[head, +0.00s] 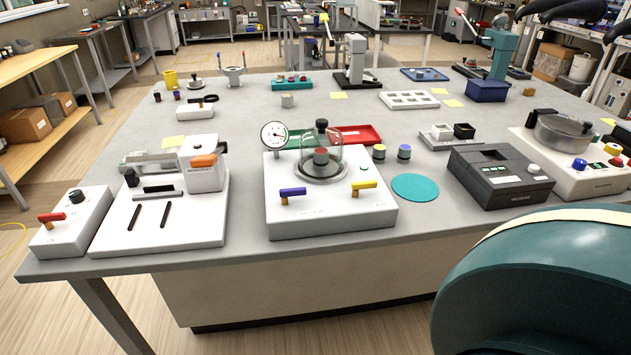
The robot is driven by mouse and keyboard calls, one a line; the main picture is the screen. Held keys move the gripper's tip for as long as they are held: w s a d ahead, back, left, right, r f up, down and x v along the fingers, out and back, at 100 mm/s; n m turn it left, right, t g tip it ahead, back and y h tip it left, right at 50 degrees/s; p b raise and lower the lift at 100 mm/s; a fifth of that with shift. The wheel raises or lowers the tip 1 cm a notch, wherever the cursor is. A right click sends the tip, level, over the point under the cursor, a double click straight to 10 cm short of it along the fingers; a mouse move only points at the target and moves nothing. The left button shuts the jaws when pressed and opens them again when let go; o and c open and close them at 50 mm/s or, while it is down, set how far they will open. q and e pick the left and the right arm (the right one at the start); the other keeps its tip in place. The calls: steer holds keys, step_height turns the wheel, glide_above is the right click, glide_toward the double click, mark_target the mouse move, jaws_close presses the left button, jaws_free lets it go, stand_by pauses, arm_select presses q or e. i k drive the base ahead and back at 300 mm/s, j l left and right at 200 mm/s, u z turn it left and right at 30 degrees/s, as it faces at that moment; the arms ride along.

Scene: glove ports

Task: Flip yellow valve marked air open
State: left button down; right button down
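The yellow valve (364,187) is a short lever handle on the front right of a white box (330,218) on the grey bench. Its bar lies roughly crosswise, its right end slightly higher in the picture. Small marks near it are too small to read. A blue-purple lever valve (292,192) sits on the front left of the same box. A clear bell jar (335,150) with a dark knob stands behind them on a metal ring, with a reddish-topped piece inside. A round gauge (274,135) stands at the box's back left. Neither gripper shows.
A white balance-like device (160,215) and a red-lever box (68,221) stand left. A teal disc (415,187), small jars (404,152) and a dark grey device (500,175) stand right. A red tray (357,134) lies behind. A large teal rounded part covers the lower right.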

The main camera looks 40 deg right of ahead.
mark_target(356, 187)
steer(key=l+z, duration=0.1)
steer(key=z, duration=0.4)
steer(key=i+l+z, duration=0.1)
steer(key=z, duration=0.85)
steer(key=i+l, duration=0.05)
steer(key=i, duration=0.05)
